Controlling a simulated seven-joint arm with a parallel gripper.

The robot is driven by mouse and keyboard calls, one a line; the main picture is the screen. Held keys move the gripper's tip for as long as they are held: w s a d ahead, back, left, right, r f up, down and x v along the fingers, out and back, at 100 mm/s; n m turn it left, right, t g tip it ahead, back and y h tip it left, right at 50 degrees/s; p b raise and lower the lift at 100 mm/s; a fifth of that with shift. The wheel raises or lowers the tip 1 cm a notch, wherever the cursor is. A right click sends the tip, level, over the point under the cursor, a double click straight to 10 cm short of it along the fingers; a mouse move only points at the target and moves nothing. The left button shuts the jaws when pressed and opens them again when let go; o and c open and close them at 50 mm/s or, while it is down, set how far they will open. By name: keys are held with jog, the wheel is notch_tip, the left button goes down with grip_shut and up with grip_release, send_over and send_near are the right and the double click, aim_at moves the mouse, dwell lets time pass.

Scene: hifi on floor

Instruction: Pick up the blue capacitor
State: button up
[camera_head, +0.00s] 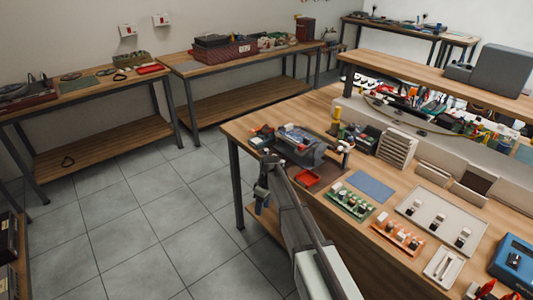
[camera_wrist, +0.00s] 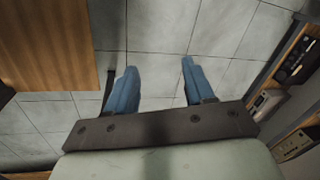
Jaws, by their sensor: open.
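I cannot make out a blue capacitor for certain in either view. Small upright parts stand on the green board (camera_head: 348,200), the orange board (camera_head: 398,238) and the pale tray (camera_head: 441,218) on the workbench, too small to identify. My gripper (camera_head: 262,207) hangs beside the workbench's left end, over the floor and away from these parts. In the wrist view, the blue fingers of my gripper (camera_wrist: 158,68) are spread apart, with only grey floor tiles visible between them.
Other benches line the walls. Tiled floor (camera_head: 150,225) lies open to the left.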

jog(key=w+a+r+n, duration=0.1)
jog(key=w+a+r, duration=0.1)
jog(key=w+r, duration=0.35)
jog(key=w+a+r+n+t, duration=0.1)
jog(key=w+a+r+n, duration=0.15)
jog(key=r, duration=0.55)
jog(key=w+a+r+n, duration=0.1)
jog(key=w+a+r, duration=0.2)
jog(key=r, duration=0.3)
jog(key=w+d+r+h, duration=0.1)
jog(key=w+d+r, duration=0.4)
jog(key=d+r, duration=0.5)
send_over(267, 150)
jog(key=shift+n+t, duration=0.35)
jog(key=shift+t, duration=0.05)
jog(key=f, duration=0.6)
jog(key=shift+s+d+f, duration=0.1)
jog(key=shift+s+f, duration=0.15)
jog(key=shift+f, duration=0.05)
jog(key=shift+w+a+f, duration=0.1)
jog(key=shift+w+f, duration=0.1)
jog(key=shift+f, duration=1.2)
jog(key=shift+w+a+f, duration=0.1)
jog(key=shift+w+f, duration=0.05)
jog(key=shift+f, duration=1.2)
grip_shut()
